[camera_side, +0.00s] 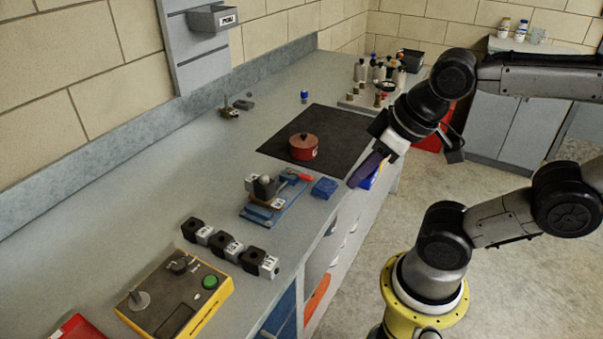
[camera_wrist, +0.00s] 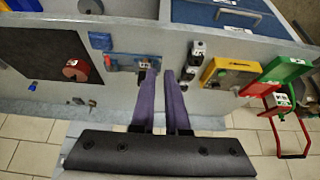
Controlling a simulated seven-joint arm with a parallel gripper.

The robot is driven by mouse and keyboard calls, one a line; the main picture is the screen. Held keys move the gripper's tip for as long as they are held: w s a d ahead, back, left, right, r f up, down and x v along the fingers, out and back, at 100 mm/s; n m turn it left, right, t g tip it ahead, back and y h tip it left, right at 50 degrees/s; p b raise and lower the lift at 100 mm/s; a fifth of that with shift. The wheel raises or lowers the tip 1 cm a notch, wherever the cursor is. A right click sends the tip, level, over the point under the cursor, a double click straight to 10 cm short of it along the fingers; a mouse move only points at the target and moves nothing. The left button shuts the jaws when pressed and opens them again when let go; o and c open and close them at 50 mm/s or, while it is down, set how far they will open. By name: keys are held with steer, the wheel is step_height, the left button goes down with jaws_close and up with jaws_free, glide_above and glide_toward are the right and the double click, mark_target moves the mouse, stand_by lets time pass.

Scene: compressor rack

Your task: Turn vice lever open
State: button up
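The vice (camera_side: 266,190) is a grey metal device on a blue base plate, standing on the counter. A red-handled lever (camera_side: 303,176) sticks out at its far right end. In the wrist view the vice (camera_wrist: 128,62) lies just left of the fingertips, with the red part (camera_wrist: 107,60) at its left end; one finger partly hides its right side. My gripper (camera_side: 356,183) has purple fingers and hangs above the counter's front edge, right of the vice and apart from it. In the wrist view my gripper (camera_wrist: 162,72) is open, with an empty gap between the fingers.
A blue box (camera_side: 325,187) sits between the vice and my gripper. A red pot (camera_side: 303,147) stands on a dark mat (camera_side: 334,127) behind. Several black-and-white blocks (camera_side: 226,245) and a yellow control box (camera_side: 178,295) are nearer. The counter (camera_side: 150,205) left of the vice is clear.

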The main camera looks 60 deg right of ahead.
steer(key=o, duration=0.5)
steer(key=shift+n+h, duration=0.4)
steer(key=w+r, duration=0.1)
steer(key=w+d+r, duration=0.1)
steer(key=w+r, duration=0.1)
steer(key=shift+w+d+r, duration=0.15)
steer(key=shift+d+r, duration=0.1)
steer(key=shift+d, duration=0.1)
steer(key=shift+o, duration=0.2)
steer(key=g+h, duration=0.1)
steer(key=g, duration=0.5)
glide_above(308, 176)
steer(key=a, duration=0.3)
step_height(308, 176, down, 7)
steer(key=shift+m, duration=0.4)
steer(key=d+f, duration=0.1)
steer(key=f, duration=0.7)
steer(key=d+f, duration=0.1)
steer(key=f, duration=0.4)
steer(key=shift+d, duration=0.35)
jaws_close()
